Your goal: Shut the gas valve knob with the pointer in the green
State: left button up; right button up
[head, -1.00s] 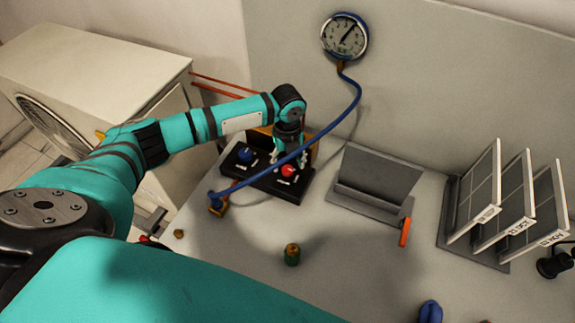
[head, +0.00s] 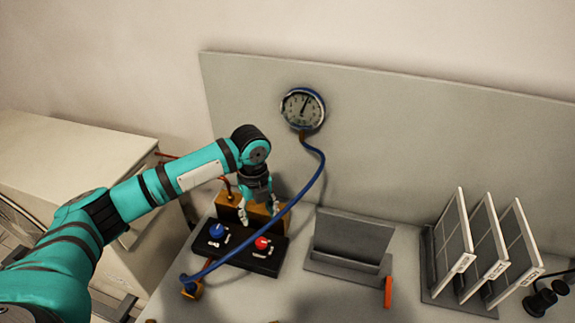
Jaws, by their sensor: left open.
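A black valve block (head: 235,258) on the bench carries a blue knob (head: 217,231) at its left and a red knob (head: 262,243) at its right, each beside small white marks. A round gauge (head: 302,109) with a blue rim hangs on the back panel. Its dark pointer leans up and slightly right; I cannot make out a green zone. My left gripper (head: 259,213) points down with its fingers spread, empty, just above and behind the red knob in the picture, apart from it. My right gripper is out of view.
A blue hose (head: 314,188) runs from the gauge across the block's front to a brass fitting (head: 192,289). A grey stand (head: 349,246) with an orange piece (head: 388,292) is right of the block. Upright panels (head: 478,255) stand farther right. A large pale box (head: 75,160) is at left.

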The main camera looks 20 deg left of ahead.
aim_at(217, 231)
jog(key=k, duration=1.5)
